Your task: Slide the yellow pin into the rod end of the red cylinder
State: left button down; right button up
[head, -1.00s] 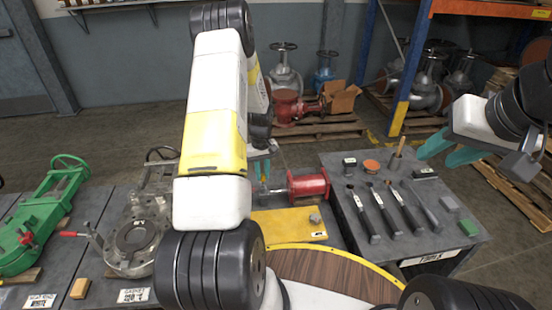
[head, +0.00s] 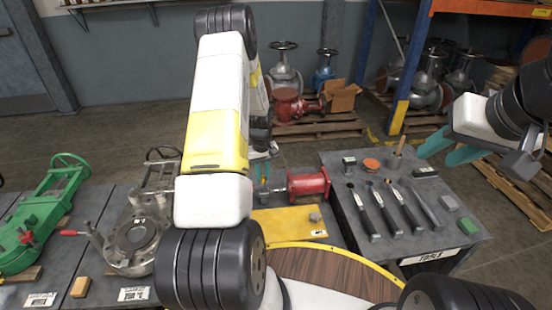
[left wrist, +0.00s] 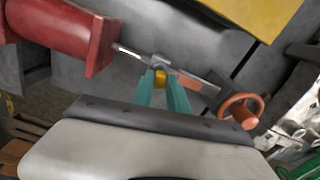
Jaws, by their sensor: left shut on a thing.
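The red cylinder (head: 310,183) lies on the grey bench in the head view, its rod pointing left. In the left wrist view the cylinder (left wrist: 62,30) is at the upper left, and its silver rod (left wrist: 128,52) runs to a grey rod end (left wrist: 160,61). My left gripper (left wrist: 166,80) is shut on the yellow pin (left wrist: 160,78), right by the rod end. I cannot tell whether the pin is in the hole. In the head view my left gripper (head: 263,172) is partly hidden by my arm. My right gripper (head: 450,150) is open and empty above the tool table.
A yellow plate (head: 288,223) lies in front of the cylinder. The tool table (head: 440,237) to the right holds several black-handled tools. A grey valve body (head: 135,235) and a green valve (head: 45,215) are at the left.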

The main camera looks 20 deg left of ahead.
aim_at(263, 177)
pick_arm(q)
jog(key=shift+f, duration=1.05)
jog(key=c, duration=1.2)
grip_release()
jog(key=shift+c, duration=0.2)
notch_tip(263, 177, up, 7)
jog(key=shift+f, duration=0.1)
jog(key=shift+r, duration=0.55)
